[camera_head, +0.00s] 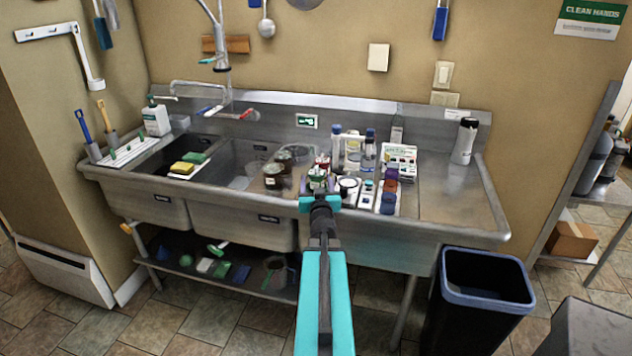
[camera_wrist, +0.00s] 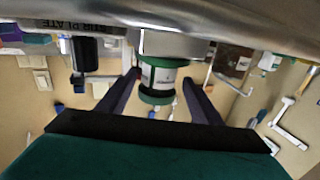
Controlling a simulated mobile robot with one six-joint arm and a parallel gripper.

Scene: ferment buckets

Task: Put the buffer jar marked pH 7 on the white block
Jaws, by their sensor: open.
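A small jar with a green lid and pale label stands at the front of the counter in the head view (camera_head: 316,178). In the wrist view, which is upside down, the green-and-white jar (camera_wrist: 158,77) shows between the fingers of my gripper (camera_wrist: 160,84). Its label is too small to read. My gripper (camera_head: 320,201) is open, with a finger on each side of the jar and visible gaps. A pale block (camera_wrist: 175,45) adjoins the jar's base in the wrist view. I cannot tell whether it is the white block or whether the jar rests on it.
Red-topped containers (camera_head: 322,161) stand behind the jar. Dark jars (camera_head: 273,177) stand to its left. A pale stir plate (camera_head: 348,186), blue-capped bottles (camera_head: 370,148) and purple and blue containers (camera_head: 389,202) crowd the right. The drainboard (camera_head: 452,195) farther right is mostly clear.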

